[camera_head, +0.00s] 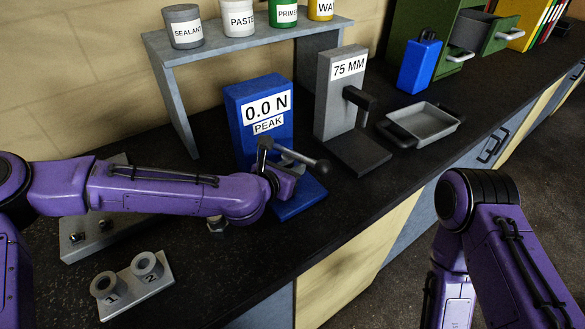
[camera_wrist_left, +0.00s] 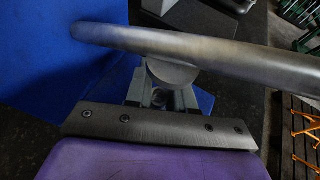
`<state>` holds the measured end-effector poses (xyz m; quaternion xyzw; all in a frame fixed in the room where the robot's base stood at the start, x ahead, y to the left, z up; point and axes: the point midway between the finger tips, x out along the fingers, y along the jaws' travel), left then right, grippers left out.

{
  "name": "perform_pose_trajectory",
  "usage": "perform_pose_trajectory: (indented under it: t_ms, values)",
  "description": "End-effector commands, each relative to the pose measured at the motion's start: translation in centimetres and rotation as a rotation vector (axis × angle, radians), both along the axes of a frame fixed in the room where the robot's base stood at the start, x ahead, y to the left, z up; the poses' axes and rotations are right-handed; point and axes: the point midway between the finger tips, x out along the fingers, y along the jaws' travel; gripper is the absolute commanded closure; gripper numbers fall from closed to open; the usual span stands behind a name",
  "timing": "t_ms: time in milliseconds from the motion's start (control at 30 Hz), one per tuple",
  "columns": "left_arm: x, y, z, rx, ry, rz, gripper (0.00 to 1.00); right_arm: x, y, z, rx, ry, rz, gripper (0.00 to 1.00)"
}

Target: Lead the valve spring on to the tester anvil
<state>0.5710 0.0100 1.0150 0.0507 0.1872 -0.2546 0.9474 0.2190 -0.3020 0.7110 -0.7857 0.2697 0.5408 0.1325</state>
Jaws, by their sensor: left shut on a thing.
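The blue tester (camera_head: 258,110) reads "0.0 N" and "PEAK" in the head view. My left gripper (camera_head: 279,158) is at its front, beneath its lever (camera_head: 300,161). In the left wrist view the lever (camera_wrist_left: 215,47) crosses close to the camera, above a round grey disc (camera_wrist_left: 172,72). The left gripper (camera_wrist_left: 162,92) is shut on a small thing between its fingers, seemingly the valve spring. Lever and fingers mostly hide it. The anvil under it is hidden, so I cannot tell whether the spring touches it. My right gripper is out of view.
A two-cup block (camera_head: 157,288) and a grey plate (camera_head: 75,250) lie at left. A shelf (camera_head: 215,46) of tins stands behind. The front bench edge is clear.

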Motion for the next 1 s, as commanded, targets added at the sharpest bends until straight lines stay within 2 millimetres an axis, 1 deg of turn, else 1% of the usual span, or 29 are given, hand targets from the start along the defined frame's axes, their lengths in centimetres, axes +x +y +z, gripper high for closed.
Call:
perform_pose_trajectory:
  t_ms: [567,600,633,667,933,1000]
  values:
    - [-0.02,-0.01,-0.36,0.000,0.000,0.000,1.00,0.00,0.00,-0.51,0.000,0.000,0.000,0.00]
    - [-0.01,-0.01,-0.30,0.000,0.000,0.000,0.64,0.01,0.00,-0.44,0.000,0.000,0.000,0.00]
    - [-0.01,-0.01,-0.30,0.000,0.000,0.000,0.54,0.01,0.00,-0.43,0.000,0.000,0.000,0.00]
    - [-0.01,-0.01,-0.30,0.000,0.000,0.000,0.47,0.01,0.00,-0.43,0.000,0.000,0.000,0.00]
    - [-0.06,0.02,-0.29,0.000,0.000,0.000,0.47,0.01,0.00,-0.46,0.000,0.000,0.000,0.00]
    - [-0.41,0.25,-0.16,0.000,0.000,0.000,0.47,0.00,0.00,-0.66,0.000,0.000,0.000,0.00]
